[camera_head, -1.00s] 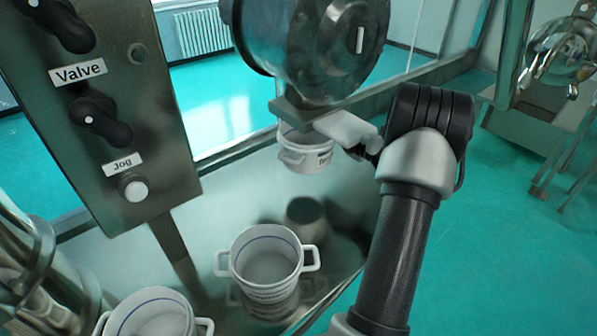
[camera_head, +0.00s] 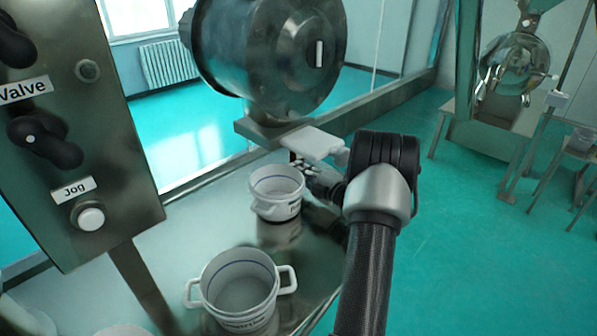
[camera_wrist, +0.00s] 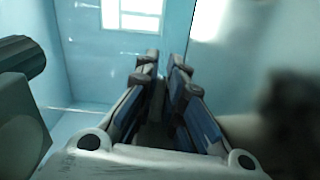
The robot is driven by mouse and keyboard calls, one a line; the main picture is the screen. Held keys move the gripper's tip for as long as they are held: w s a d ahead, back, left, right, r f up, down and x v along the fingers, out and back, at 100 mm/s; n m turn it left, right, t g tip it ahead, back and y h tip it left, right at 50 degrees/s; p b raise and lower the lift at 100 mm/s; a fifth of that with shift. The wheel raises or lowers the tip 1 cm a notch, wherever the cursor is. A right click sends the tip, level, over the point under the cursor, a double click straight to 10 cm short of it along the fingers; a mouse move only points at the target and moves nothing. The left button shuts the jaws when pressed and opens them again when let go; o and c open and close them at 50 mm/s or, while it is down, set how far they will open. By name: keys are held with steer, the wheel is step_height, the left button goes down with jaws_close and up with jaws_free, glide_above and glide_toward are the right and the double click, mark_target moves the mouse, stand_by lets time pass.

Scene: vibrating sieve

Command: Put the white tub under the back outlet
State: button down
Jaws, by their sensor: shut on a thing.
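The white tub (camera_head: 275,208) with a blue inner line and dark print hangs just above or rests on the shiny metal tabletop (camera_head: 205,215); I cannot tell which. It is below the block under the big metal drum. My gripper (camera_head: 304,172) is at its right rim, shut on it, probably by the handle, which the fingers hide. In the wrist view my gripper's fingers (camera_wrist: 163,65) are nearly together, and the tub does not show there. The back outlet itself cannot be made out.
A second white tub (camera_head: 241,303) with two handles stands nearer on the table. Part of another (camera_head: 122,331) shows at the bottom edge. A control panel (camera_head: 80,160) with knobs stands at the left.

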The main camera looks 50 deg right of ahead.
steer(key=shift+f, duration=0.2)
steer(key=c, duration=1.7)
jaws_free()
steer(key=shift+r, duration=0.25)
steer(key=shift+s, duration=0.35)
steer(key=s, duration=0.3)
steer(key=s+a+p, duration=0.1)
steer(key=s, duration=0.3)
steer(key=s+p, duration=0.1)
steer(key=s, duration=0.3)
steer(key=shift+s+a, duration=0.1)
steer(key=shift+a, duration=0.15)
